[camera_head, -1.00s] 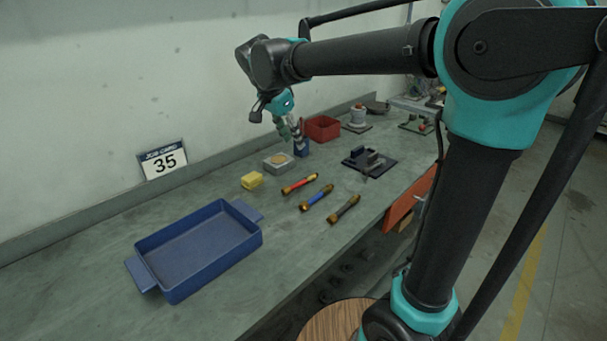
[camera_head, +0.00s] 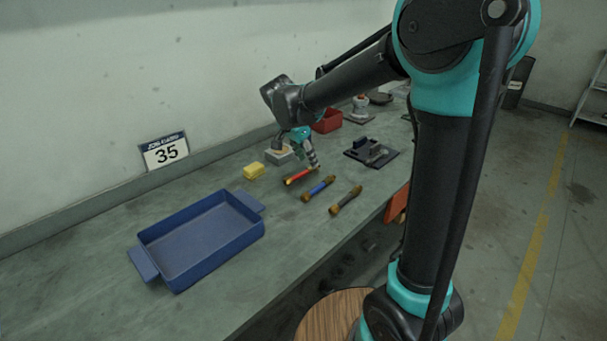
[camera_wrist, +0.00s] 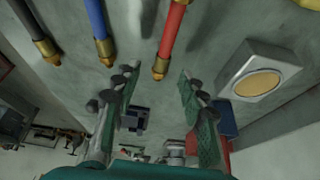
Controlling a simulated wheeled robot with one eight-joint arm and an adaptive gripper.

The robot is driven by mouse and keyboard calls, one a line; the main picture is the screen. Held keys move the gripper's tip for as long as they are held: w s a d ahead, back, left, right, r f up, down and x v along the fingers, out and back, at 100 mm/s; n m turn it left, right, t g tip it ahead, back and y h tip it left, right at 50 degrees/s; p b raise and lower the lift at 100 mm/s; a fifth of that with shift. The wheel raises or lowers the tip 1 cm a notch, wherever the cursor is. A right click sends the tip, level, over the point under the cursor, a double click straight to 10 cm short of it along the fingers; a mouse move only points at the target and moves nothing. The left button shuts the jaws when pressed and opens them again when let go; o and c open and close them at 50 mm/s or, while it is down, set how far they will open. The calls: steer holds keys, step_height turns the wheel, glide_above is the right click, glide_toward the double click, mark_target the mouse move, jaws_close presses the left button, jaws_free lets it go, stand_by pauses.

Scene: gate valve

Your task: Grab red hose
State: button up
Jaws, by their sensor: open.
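The red hose (camera_head: 299,177) is a short tube with brass ends lying on the workbench, to the left of the blue hose. In the wrist view the red hose (camera_wrist: 174,30) runs down from the top edge, its brass end (camera_wrist: 160,68) just beyond the gap between my fingers. My gripper (camera_head: 314,164) is over the bench close to the red hose's right end. In the wrist view my gripper (camera_wrist: 155,90) has its two fingers wide apart with nothing between them.
The blue hose (camera_head: 319,188) and a dark hose (camera_head: 346,200) lie to the right. A yellow block (camera_head: 254,171), a grey box (camera_wrist: 258,77) with a round top and a blue tray (camera_head: 146,263) are nearby. A dark fixture (camera_head: 371,152) and red bin (camera_head: 328,121) stand farther back.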

mark_target(309, 168)
steer(key=x, duration=0.4)
steer(key=shift+a, duration=0.1)
steer(key=shift+c, duration=0.5)
jaws_close()
